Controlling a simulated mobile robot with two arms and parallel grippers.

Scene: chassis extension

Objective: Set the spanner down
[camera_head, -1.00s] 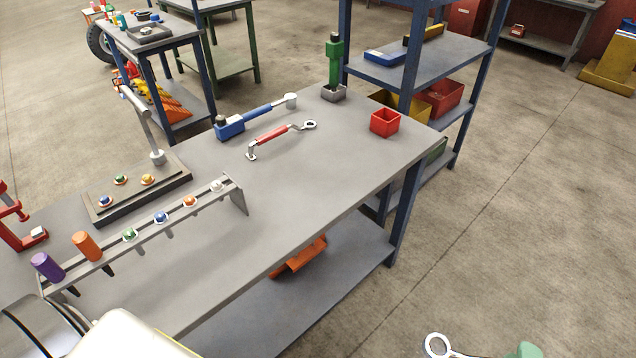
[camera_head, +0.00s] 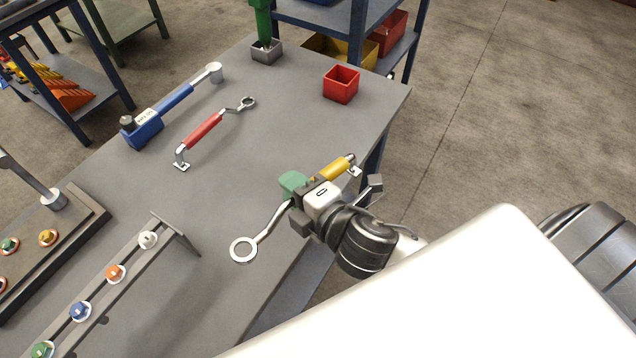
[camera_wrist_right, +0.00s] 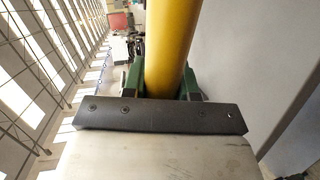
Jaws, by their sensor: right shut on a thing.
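The spanner has a yellow handle (camera_head: 332,170) and a silver shank ending in a ring (camera_head: 243,249). My right gripper (camera_head: 297,187) is shut on its handle, with a green fingertip showing beside it. The ring end points to the lower left over the grey bench top (camera_head: 235,190), and the handle end lies near the bench's right edge. I cannot tell whether the spanner touches the bench. In the right wrist view the yellow handle (camera_wrist_right: 168,45) sits between the green fingers (camera_wrist_right: 165,85). My left gripper is not in view.
A red-handled spanner (camera_head: 203,130) and a blue tool (camera_head: 172,100) lie farther back. A red box (camera_head: 341,84) and a grey holder with a green tool (camera_head: 266,52) stand at the far end. A rail with coloured knobs (camera_head: 115,272) stands at left. The bench between is clear.

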